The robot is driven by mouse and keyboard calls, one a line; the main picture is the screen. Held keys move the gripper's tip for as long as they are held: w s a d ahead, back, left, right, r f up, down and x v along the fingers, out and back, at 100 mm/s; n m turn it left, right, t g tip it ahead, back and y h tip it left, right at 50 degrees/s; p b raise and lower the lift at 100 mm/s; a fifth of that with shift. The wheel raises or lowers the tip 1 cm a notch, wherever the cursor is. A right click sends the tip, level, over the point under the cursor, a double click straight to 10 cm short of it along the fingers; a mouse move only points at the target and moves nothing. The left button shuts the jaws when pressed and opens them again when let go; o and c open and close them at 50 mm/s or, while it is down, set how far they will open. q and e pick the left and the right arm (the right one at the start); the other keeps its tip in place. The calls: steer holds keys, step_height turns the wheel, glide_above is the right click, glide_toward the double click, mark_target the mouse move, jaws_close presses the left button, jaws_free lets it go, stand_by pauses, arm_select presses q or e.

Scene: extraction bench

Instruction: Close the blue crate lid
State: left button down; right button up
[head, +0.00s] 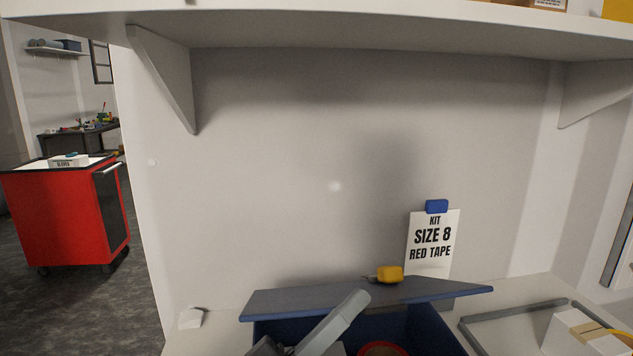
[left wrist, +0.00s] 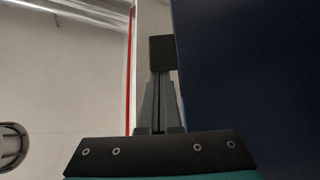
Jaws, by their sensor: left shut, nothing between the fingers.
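The blue crate (head: 428,334) is at the bottom middle of the head view, cut off by the frame edge. Its blue-grey lid (head: 330,298) is open at the far side, and the inside shows. A red ring (head: 382,349) and a light grey bar-shaped thing (head: 333,323) show in or over the crate; I cannot tell what the bar is. In the left wrist view my left gripper (left wrist: 162,52) is shut and empty, beside a large dark blue panel (left wrist: 250,75), crate or lid. In the head view I cannot make the left gripper out clearly. My right gripper is not in view.
A yellow object (head: 389,275) sits at the lid's far edge. A card reading "KIT SIZE 8 RED TAPE" (head: 432,240) stands behind. A shelf (head: 330,30) overhangs the bench. A grey frame and white box (head: 572,330) lie right. A red cart (head: 60,215) stands far left.

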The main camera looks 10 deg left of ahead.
arm_select(q)
steer(key=shift+s+d+f+m+b, duration=0.1)
steer(key=shift+s+f+m+b, duration=0.2)
steer(key=shift+f, duration=0.3)
steer(key=shift+s+d+f+m+b, duration=0.1)
steer(key=shift+s+f+m+b, duration=0.2)
steer(key=shift+f, duration=0.3)
steer(key=shift+s+d+f+h+b, duration=0.15)
steer(key=shift+s+f+b, duration=0.1)
steer(key=shift+f+b, duration=0.15)
steer(key=shift+s+a+f+h+b, duration=0.1)
steer(key=shift+s+f+h+b, duration=0.15)
steer(key=shift+f, duration=0.4)
